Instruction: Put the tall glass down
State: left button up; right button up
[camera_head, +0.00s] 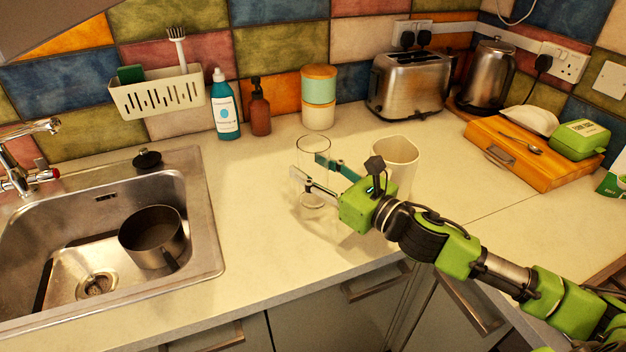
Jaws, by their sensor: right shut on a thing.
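The tall glass (311,152) is clear and upright, over the pale worktop between the sink and a cream cup. My right gripper (312,176) comes in from the right and is shut on the glass, with one finger on each side of it. The base of the glass (312,201) shows just below the fingers. It is at or very close to the worktop; I cannot tell whether it touches. My left gripper is not in view.
The cream cup (398,161) stands just behind my right gripper. A metal sink (205,222) with a dark pot (152,236) is at left. The worktop left of the glass (250,200) is clear.

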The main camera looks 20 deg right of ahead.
jog(key=f, duration=0.3)
jog(key=shift+w+f, duration=0.25)
jog(key=shift+f, duration=0.2)
jog(key=o, duration=1)
jog(key=shift+o, duration=0.2)
jog(key=shift+s+r, duration=0.15)
jog(key=b+v, duration=0.1)
jog(key=v, duration=0.4)
jog(key=shift+s+b, duration=0.15)
jog(key=shift+b, duration=0.15)
jog(key=shift+v, duration=1.05)
